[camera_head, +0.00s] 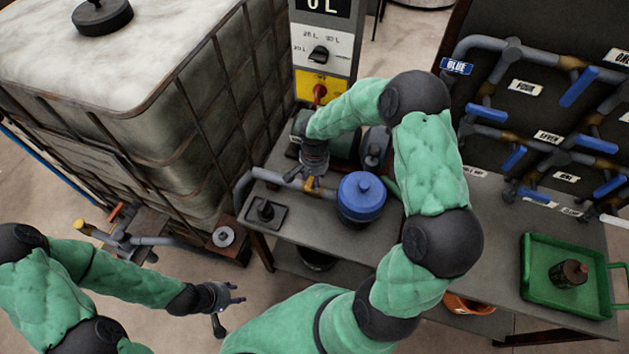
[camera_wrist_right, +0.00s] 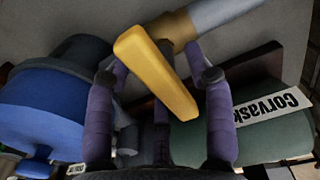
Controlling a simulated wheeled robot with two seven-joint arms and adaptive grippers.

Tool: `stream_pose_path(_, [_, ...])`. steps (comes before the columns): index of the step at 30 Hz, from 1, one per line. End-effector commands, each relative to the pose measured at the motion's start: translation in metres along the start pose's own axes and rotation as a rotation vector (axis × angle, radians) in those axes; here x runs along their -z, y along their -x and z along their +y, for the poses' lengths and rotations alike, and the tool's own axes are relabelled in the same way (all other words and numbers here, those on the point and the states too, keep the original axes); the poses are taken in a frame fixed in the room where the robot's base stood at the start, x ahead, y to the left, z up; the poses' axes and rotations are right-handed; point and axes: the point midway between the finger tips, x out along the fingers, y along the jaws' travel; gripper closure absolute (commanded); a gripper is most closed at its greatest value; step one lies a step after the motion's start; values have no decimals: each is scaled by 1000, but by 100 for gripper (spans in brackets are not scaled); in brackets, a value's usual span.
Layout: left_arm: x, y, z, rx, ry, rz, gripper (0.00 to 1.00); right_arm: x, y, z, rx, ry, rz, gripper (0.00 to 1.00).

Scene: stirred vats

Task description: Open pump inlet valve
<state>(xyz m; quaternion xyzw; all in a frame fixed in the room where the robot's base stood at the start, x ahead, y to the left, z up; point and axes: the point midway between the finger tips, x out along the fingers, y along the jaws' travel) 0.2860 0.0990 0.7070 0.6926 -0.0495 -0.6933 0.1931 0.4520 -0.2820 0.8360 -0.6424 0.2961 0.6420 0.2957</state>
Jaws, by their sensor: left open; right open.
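The pump inlet valve has a brass body on a grey pipe (camera_head: 268,176) and a yellow lever (camera_wrist_right: 155,70). In the right wrist view the brass body (camera_wrist_right: 170,27) is at the top, and the lever points away from it at an angle across the pipe's line. My right gripper (camera_head: 311,184) is open over the valve. Its purple fingers (camera_wrist_right: 160,100) stand either side of the lever; whether they touch it I cannot tell. In the head view the gripper hides most of the lever. My left gripper (camera_head: 230,301) is open and empty above the floor at the lower left.
A blue-lidded pot (camera_head: 362,197) stands close right of the valve, and a green pump (camera_wrist_right: 205,138) lies just beyond. A large caged tank (camera_head: 130,110) is at left. A green tray (camera_head: 540,290) sits at right. A pipe panel (camera_head: 525,90) stands behind.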

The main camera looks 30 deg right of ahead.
Motion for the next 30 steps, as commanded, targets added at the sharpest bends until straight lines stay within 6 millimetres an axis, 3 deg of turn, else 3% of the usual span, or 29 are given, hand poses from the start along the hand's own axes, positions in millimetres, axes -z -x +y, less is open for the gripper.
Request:
stream_pose_path(4, [0, -2, -1, 0, 0, 0, 59, 0, -10, 0, 0, -1, -1, 47])
stream_pose_path(13, [0, -2, -1, 0, 0, 0, 59, 0, -12, 0, 0, -1, 0, 47])
stream_pose_path(14, [0, -2, -1, 0, 0, 0, 59, 0, -12, 0, 0, -1, 0, 49])
stream_pose_path(19, [0, -2, -1, 0, 0, 0, 59, 0, -12, 0, 0, -1, 0, 97])
stream_pose_path(30, [0, -2, -1, 0, 0, 0, 59, 0, -12, 0, 1, 31, 0, 100])
